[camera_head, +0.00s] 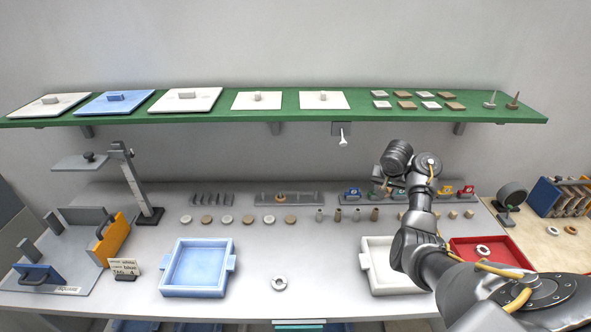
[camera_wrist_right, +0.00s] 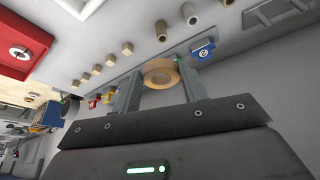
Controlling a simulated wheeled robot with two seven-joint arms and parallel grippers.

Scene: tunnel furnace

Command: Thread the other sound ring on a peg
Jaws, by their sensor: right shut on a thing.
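My right gripper (camera_wrist_right: 160,68) is shut on a tan ring (camera_wrist_right: 158,80), held between its two fingers in the right wrist view. In the head view the right arm reaches over the back right of the bench and hides most of the gripper (camera_head: 386,187). A dark rack (camera_head: 308,200) with small upright pegs stands at the back middle, left of the gripper, with an orange-tan ring (camera_head: 280,198) at it. Part of a rack (camera_wrist_right: 262,16) also shows at the upper right of the wrist view. A pale ring (camera_head: 279,284) lies on the front bench. My left gripper is not in view.
Coloured tagged pieces, one blue (camera_wrist_right: 203,50), stand close to the gripper. Discs and small cylinders line the bench before the racks. A blue tray (camera_head: 228,270), a white tray (camera_head: 365,265) and a red tray (camera_head: 462,243) holding a ring stand in front. A green shelf (camera_head: 270,115) hangs above.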

